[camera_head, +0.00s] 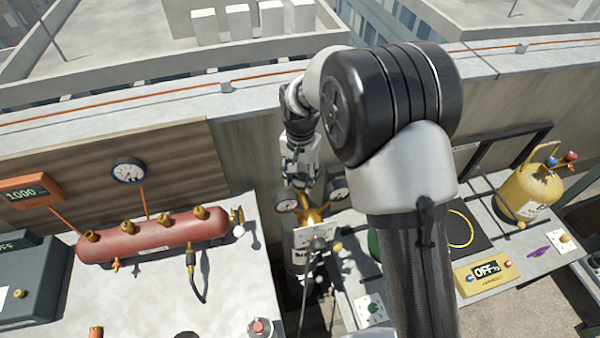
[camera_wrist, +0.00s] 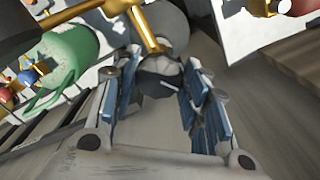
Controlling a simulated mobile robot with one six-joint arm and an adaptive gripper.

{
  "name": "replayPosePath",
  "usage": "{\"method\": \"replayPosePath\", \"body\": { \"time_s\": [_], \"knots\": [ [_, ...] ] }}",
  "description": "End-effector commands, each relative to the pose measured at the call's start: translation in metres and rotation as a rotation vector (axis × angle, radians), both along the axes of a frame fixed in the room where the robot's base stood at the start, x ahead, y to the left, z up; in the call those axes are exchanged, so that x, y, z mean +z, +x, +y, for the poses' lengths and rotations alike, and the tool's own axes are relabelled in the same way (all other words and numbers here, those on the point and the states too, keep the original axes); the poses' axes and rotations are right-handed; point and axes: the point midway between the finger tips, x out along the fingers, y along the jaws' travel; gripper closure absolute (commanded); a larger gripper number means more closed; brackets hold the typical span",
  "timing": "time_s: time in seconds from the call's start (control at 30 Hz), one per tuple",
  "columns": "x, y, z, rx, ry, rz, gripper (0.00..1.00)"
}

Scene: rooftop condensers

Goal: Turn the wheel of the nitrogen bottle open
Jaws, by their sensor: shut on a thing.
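The nitrogen bottle (camera_head: 297,256) stands beside the left bench, partly hidden by a pale plate and hoses. Its brass valve and regulator (camera_head: 314,214) carry two round gauges, one at the left (camera_head: 287,201) and one at the right (camera_head: 338,188). My gripper (camera_head: 301,178) points down at the valve top, where the wheel is hidden in the head view. In the wrist view my blue-padded fingers (camera_wrist: 162,86) stand on either side of a dark, rounded wheel (camera_wrist: 160,82) and are shut on it. A brass stem (camera_wrist: 146,28) runs close by.
A red manifold (camera_head: 150,241) with brass fittings lies on the left bench. The right bench holds a yellow cylinder (camera_head: 530,190) and a yellow box reading OFF (camera_head: 486,273). A green cylinder (camera_wrist: 65,55) is near my gripper. A low wall runs behind.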

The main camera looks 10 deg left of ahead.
Motion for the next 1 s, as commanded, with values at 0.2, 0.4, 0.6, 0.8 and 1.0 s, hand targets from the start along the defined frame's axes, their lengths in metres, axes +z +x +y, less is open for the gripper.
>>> {"method": "replayPosePath", "body": {
  "time_s": [0.2, 0.4, 0.6, 0.8, 1.0],
  "knots": [
    [0.0018, 0.0003, -0.001, 0.205, 0.001, -0.001, 0.82],
    [0.0015, 0.0003, -0.0019, 0.395, 0.001, -0.001, 0.82],
    [0.0014, 0.0006, -0.0028, 0.585, 0.001, -0.001, 0.82],
    [0.0015, 0.0012, -0.0034, 0.775, 0.001, -0.002, 0.82],
    [0.0015, 0.0019, -0.004, 0.965, 0.001, -0.003, 0.82]
  ]
}}
